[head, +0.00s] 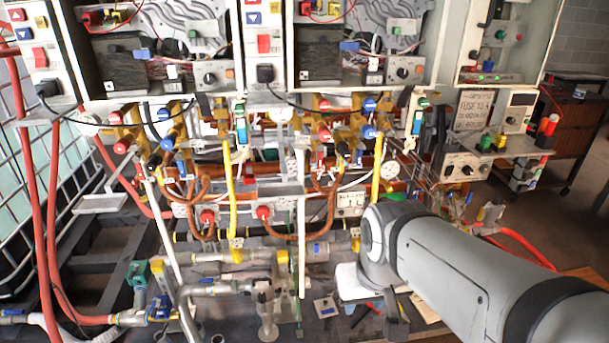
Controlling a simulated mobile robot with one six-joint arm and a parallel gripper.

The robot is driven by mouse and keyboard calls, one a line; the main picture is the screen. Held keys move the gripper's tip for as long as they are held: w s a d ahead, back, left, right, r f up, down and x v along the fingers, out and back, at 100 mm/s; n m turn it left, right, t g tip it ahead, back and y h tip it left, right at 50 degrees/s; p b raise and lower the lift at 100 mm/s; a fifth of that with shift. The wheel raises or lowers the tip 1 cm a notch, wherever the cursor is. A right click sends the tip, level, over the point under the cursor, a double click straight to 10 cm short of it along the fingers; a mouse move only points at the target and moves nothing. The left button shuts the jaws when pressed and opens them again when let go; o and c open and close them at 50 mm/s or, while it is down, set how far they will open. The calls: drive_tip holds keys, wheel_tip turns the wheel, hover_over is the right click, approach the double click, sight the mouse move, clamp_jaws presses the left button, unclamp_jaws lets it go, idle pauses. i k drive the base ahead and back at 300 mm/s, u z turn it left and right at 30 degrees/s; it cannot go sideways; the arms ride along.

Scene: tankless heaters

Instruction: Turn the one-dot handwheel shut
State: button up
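Several small round red and blue knobs or handwheels sit on the pipework under the heaters. Two red ones are low on the pipes, a left red handwheel (207,216) and a right red handwheel (263,212). Another red knob (121,147) and a blue knob (167,144) are higher at the left. A red knob (325,134) and a blue knob (369,131) are under the middle heater. Dot marks are too small to read, so I cannot tell which is the one-dot handwheel. My arm enters from the lower right; I cannot make out my gripper.
Open heater cabinets (120,65) hang above the pipes. Yellow hoses (229,190), copper pipes and a white upright pipe (301,245) crowd the middle. Red hoses (40,200) run down the left. Loose tools lie on the bench near my arm. Open floor shows at the right.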

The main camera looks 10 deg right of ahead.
sight(207, 216)
drive_tip(key=z, duration=0.05)
drive_tip(key=k, duration=1.1)
drive_tip(key=u, duration=0.55)
drive_tip(key=i, duration=1.45)
drive_tip(key=u, duration=0.1)
